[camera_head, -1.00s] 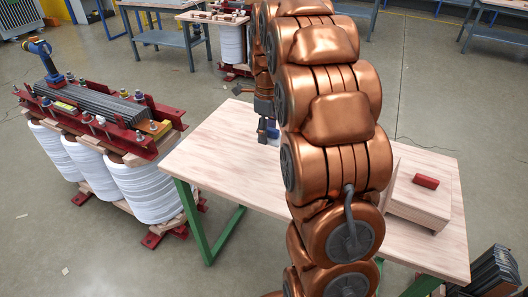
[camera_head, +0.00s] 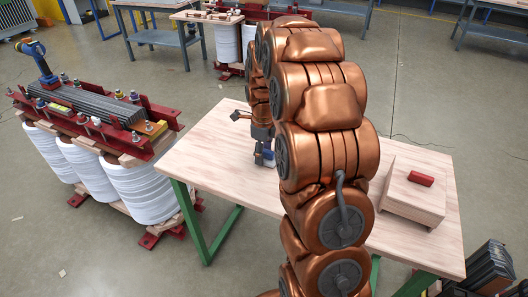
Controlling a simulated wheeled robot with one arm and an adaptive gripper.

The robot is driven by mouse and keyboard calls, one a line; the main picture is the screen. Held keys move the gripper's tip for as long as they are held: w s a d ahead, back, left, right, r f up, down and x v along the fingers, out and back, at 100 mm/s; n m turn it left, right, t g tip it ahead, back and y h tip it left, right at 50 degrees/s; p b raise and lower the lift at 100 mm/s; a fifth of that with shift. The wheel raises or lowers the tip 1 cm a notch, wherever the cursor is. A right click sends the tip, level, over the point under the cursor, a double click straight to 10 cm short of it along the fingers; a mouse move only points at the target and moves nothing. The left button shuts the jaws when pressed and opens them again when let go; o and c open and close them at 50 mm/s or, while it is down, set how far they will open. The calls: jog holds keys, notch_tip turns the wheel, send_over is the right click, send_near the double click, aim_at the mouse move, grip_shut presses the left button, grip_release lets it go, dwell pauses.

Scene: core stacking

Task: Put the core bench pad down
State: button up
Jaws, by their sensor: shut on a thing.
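My gripper (camera_head: 264,152) points down just above or at the wooden bench top (camera_head: 215,150), left of my large copper-coloured arm. My arm hides the rest, so I cannot tell whether the pad touches the bench.
A wooden box (camera_head: 413,205) with a red block (camera_head: 421,178) on top stands on the bench's right part. A transformer core with white coils (camera_head: 128,190) stands left of the bench, a blue drill (camera_head: 37,58) on it. The bench's left part is clear.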

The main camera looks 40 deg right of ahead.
jog(key=o, duration=1)
jog(key=shift+f, duration=0.1)
notch_tip(320, 180, up, 12)
jog(key=s+a+n+g, duration=0.1)
jog(key=s+a+n, duration=1.3)
jog(key=s+n, duration=0.2)
jog(key=s+a+f+n, duration=0.1)
jog(key=s+a+n, duration=0.1)
jog(key=s+n, duration=0.2)
jog(key=s+a+f+n+g, duration=0.1)
jog(key=s+a+f+n, duration=0.1)
jog(key=s+n, duration=0.3)
jog(key=s+a+f+n, duration=0.2)
jog(key=s+n, duration=0.2)
jog(key=s, duration=0.3)
jog(key=shift+s+a+n+g, duration=0.1)
jog(key=shift+s+n+g, duration=0.05)
jog(key=shift+n+g, duration=0.25)
